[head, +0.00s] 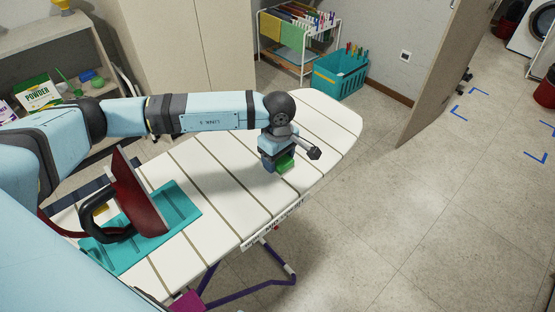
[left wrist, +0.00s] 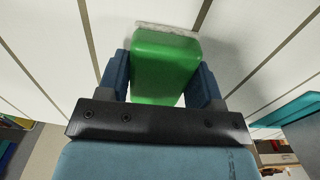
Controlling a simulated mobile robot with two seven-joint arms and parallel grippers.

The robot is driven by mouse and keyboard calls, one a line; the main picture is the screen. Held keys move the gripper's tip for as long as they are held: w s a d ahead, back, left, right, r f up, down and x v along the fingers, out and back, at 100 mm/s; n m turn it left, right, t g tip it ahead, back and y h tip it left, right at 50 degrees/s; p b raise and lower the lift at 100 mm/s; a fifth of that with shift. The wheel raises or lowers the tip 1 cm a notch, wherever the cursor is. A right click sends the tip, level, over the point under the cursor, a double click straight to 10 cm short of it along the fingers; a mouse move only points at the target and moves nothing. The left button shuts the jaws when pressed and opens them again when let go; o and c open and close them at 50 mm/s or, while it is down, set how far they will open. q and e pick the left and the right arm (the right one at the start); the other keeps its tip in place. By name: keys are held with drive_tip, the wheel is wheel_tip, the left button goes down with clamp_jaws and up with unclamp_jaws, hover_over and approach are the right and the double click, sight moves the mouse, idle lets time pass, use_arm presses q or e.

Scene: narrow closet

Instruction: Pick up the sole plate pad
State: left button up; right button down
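The sole plate pad (head: 285,162) looks like a green block at my left gripper, over the white slatted ironing board (head: 330,115). In the left wrist view the pad (left wrist: 165,65) has a pale, rough strip along its far edge. My left gripper (head: 277,160) points down. In the left wrist view its two blue fingers (left wrist: 165,78) lie along both sides of the pad and appear shut on it. A thin pale sliver shows beside the right finger near the palm. I cannot tell if the pad touches the board. My right gripper is not in view.
A dark red iron (head: 138,195) stands on a teal mat (head: 185,209) at the board's near left. A shelf (head: 50,50) with a powder box is behind left. A drying rack (head: 300,28) and teal basket (head: 340,78) stand behind. The floor to the right is mostly clear.

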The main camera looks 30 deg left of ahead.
use_arm(q)
drive_tip(key=c, duration=0.4)
wheel_tip(320, 180, up, 20)
idle(0.4)
drive_tip(key=o, duration=0.3)
drive_tip(key=shift+c, duration=1.1)
